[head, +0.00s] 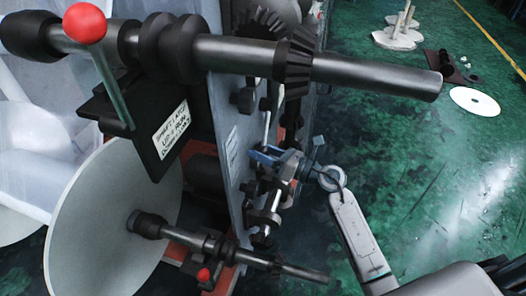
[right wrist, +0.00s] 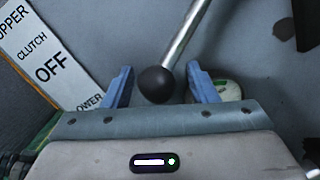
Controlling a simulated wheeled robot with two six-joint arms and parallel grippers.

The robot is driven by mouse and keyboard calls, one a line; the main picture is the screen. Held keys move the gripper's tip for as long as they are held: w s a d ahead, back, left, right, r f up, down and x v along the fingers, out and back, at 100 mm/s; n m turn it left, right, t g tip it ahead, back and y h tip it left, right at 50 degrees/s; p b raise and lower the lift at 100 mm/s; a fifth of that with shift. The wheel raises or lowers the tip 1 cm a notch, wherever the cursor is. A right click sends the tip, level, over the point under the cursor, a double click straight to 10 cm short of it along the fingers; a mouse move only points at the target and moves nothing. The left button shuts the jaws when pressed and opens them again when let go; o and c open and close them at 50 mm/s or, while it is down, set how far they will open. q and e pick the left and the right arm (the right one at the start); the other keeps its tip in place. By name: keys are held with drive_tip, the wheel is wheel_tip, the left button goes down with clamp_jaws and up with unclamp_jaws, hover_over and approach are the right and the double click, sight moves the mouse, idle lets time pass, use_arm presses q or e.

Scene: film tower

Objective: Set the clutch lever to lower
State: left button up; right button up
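The clutch lever is a metal rod (right wrist: 186,35) with a black ball knob (right wrist: 157,84) in the right wrist view. A white label (right wrist: 52,58) beside it reads UPPER, CLUTCH, OFF and a partly hidden LOWER. The knob is to the right of the label, nearer its LOWER end. My right gripper (right wrist: 159,72) is open, one blue finger on each side of the knob, with visible gaps. In the head view my right gripper (head: 268,155) is at the machine's grey side plate, below a thin rod; the knob is not distinguishable there. My left gripper is not in view.
A red-knobbed lever (head: 85,23) and a black labelled plate (head: 157,125) stand at left. A thick shaft (head: 375,75) juts right above my right gripper. A lower shaft (head: 290,270) and another red knob (head: 203,275) are below. Green floor (head: 440,160) is open at right.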

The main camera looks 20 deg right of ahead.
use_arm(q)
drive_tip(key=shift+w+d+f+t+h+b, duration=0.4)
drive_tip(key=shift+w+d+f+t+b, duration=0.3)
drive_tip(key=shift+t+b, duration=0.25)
use_arm(e)
drive_tip(key=v, duration=1)
drive_tip(key=shift+s+d, duration=0.25)
drive_tip(key=shift+d, duration=0.05)
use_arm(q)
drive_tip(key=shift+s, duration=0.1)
use_arm(e)
drive_tip(key=shift+f, duration=0.1)
